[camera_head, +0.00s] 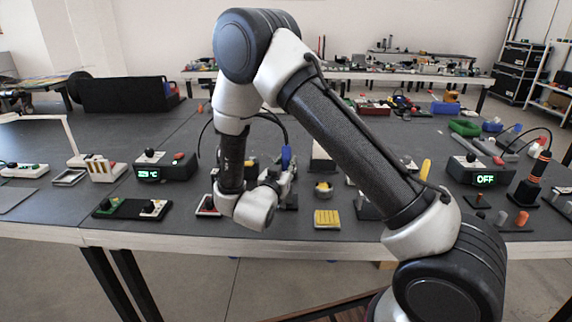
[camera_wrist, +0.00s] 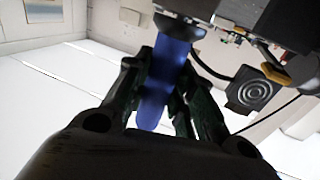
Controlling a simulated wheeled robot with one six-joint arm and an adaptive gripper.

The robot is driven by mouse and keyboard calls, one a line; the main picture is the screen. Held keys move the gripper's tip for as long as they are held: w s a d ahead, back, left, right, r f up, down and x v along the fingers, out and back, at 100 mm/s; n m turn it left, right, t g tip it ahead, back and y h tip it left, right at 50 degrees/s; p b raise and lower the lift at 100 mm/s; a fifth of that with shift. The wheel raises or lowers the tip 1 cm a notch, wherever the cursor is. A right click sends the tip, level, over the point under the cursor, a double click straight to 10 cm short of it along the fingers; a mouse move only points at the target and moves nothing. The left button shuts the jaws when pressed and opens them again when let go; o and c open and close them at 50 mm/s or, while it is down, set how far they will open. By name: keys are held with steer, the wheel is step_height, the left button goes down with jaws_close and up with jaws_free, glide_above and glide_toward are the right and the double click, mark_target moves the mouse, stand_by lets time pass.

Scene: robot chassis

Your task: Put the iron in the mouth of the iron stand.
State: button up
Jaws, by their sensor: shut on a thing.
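The iron with a blue handle (camera_wrist: 153,108) is between the two dark fingers of my gripper (camera_wrist: 168,70) in the wrist view. A dark collar is at the handle's upper end there. In the head view the blue handle (camera_head: 286,155) stands about upright beside my gripper (camera_head: 284,174), near the middle of the bench. The fingers are shut on the handle. A dark block (camera_head: 288,201) below it may be the iron stand. I cannot make out its mouth or the iron's tip.
Another iron, black and orange (camera_head: 541,166), stands at the right beside a box reading OFF (camera_head: 480,172). A box with a lit display (camera_head: 165,166) is at the left. A yellow pad (camera_head: 327,218) lies near the front edge. Small parts surround my gripper.

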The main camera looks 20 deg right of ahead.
steer(key=shift+f, duration=0.1)
steer(key=o, duration=1)
steer(key=shift+o, duration=0.2)
steer(key=v, duration=1.2)
step_height(320, 180, up, 10)
